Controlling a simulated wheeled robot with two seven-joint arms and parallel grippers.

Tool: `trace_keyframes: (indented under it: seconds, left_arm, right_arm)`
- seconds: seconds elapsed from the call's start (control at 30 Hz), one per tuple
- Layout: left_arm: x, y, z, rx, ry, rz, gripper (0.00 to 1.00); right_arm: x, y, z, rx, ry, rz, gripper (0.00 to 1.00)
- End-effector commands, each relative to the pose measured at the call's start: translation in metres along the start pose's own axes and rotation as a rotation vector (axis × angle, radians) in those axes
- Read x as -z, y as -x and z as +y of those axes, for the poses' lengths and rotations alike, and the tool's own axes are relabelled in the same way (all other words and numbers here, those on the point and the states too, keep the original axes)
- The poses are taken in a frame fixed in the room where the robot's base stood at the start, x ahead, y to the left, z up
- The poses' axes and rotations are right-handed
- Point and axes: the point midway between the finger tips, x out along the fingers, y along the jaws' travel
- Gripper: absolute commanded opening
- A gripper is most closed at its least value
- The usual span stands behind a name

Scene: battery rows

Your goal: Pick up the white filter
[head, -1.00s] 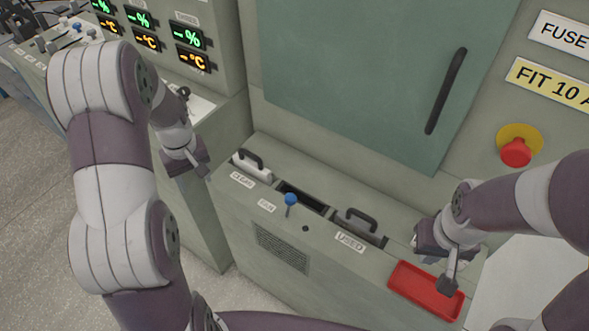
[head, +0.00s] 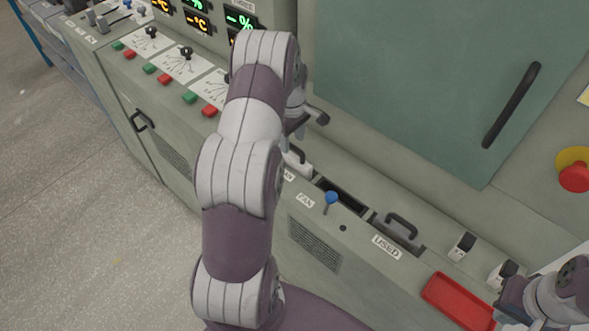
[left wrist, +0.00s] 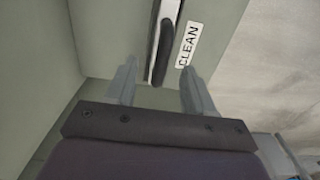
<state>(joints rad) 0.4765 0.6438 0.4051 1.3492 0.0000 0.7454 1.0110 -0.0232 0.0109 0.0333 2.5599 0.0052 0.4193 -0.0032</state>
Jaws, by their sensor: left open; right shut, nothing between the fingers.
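The white filter (head: 302,166) sits in the slot at the CLEAN label, mostly hidden behind my left arm in the head view. Its dark handle sticks up. In the left wrist view the filter (left wrist: 172,12) is at the top, with its black handle pointing down toward the space between the fingertips. My left gripper (head: 306,124) is open and empty above the filter; in the left wrist view its fingers (left wrist: 155,85) are either side of the handle's near end. Contact is not evident. My right gripper (head: 503,308) is shut and empty at the lower right, partly cut off.
A dark open slot (head: 341,196) with a blue-knobbed lever (head: 331,198) by the FAN label lies right of the filter. A grey USED filter (head: 398,232) with a handle follows. A red tray (head: 458,302) lies beyond. The cabinet wall rises behind the ledge.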

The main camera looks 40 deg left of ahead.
Motion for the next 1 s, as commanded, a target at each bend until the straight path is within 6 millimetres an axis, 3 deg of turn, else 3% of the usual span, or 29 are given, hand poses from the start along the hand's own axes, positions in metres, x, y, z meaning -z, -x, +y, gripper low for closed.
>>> trace_keyframes:
  seconds: [0.3,0.57,0.6,0.77,1.0]
  left_arm:
    - [-0.005,-0.050,0.000,0.001,-0.002,0.000,0.53]
    - [-0.004,-0.058,0.001,-0.002,-0.002,0.001,0.53]
    - [-0.004,-0.058,0.001,-0.002,-0.002,0.001,0.50]
    - [-0.004,-0.057,0.000,-0.002,-0.002,0.001,0.00]
    - [-0.004,-0.057,0.001,-0.002,-0.002,0.001,0.00]
  right_arm:
    - [0.000,0.003,0.000,0.000,0.000,0.000,0.00]
    - [0.000,0.003,0.000,0.000,0.000,0.000,0.00]
    - [0.000,0.003,0.000,0.000,0.000,0.000,0.00]
    - [0.000,0.003,0.000,0.000,0.000,0.000,0.00]
    - [0.000,0.003,0.000,0.000,0.000,0.000,0.00]
